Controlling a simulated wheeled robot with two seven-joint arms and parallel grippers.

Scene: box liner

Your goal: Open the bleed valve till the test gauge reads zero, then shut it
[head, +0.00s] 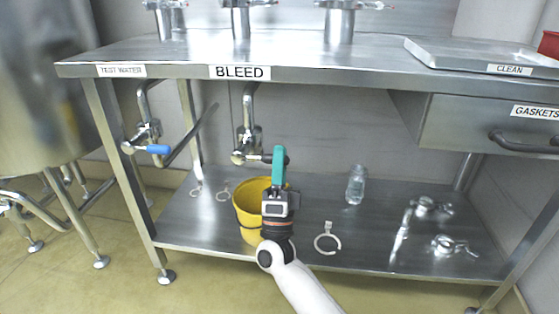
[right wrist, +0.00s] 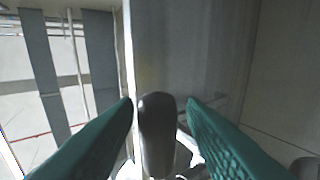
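The bleed valve (head: 247,145) hangs on a pipe under the bench, below the label "BLEED" (head: 239,72). Its lever points right, toward my right gripper (head: 279,158), which has green fingers. In the right wrist view, the dark rounded end of the lever (right wrist: 157,130) lies between the two fingers of my right gripper (right wrist: 160,104). The fingers are apart, with a gap showing on each side of the lever. A yellow bucket (head: 246,208) stands below the valve, partly hidden by my right gripper. No gauge face is readable in either view. My left gripper is out of view.
A second valve with a blue handle (head: 157,149) hangs left, under the label "TEST WATER" (head: 121,71). The lower shelf (head: 330,250) holds a glass jar (head: 356,184), clamp rings (head: 327,240) and metal fittings (head: 428,208). A drawer (head: 480,125) is at right.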

